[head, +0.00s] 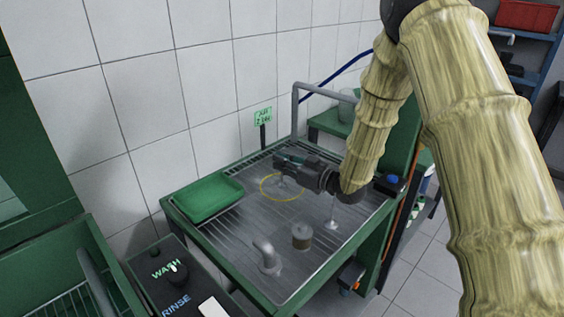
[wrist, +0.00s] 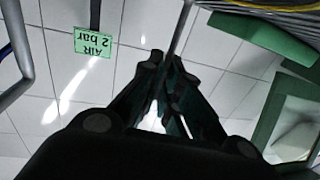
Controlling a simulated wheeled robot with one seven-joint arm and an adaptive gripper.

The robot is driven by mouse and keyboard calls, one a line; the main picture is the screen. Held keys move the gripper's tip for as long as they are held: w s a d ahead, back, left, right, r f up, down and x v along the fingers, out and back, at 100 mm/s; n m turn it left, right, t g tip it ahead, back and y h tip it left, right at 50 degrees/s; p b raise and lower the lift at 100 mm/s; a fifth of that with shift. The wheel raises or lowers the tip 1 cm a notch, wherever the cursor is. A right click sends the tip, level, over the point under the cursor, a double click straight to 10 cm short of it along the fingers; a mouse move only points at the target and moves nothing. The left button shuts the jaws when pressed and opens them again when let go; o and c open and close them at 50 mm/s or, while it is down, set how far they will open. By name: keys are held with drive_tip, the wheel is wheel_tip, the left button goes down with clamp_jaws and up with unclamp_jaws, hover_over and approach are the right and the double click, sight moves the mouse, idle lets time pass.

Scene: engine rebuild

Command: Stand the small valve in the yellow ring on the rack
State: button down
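The yellow ring (head: 264,192) lies on the wire rack (head: 225,222), left of centre, and its edge also shows at the top right of the wrist view (wrist: 276,6). My gripper (head: 284,164) is level just above the ring, its fingers pointing left. In the wrist view my fingers (wrist: 165,60) are close together on a thin grey stem (wrist: 184,32) that runs toward the rack; it looks like the small valve, upright. Its lower end is out of the wrist view, and in the head view it is too small to tell whether it touches the rack.
Another pale stemmed part (head: 332,224) stands on the rack to the right. A green tray (head: 203,198) is at the left. An air sign (head: 263,117) is behind.

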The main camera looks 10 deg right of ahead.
drive_tip(key=shift+f, duration=0.1)
drive_tip(key=c, duration=1.6)
unclamp_jaws()
drive_tip(key=shift+c, duration=0.2)
drive_tip(key=b+v, duration=0.1)
drive_tip(key=v, duration=1.1)
drive_tip(key=shift+b, duration=0.35)
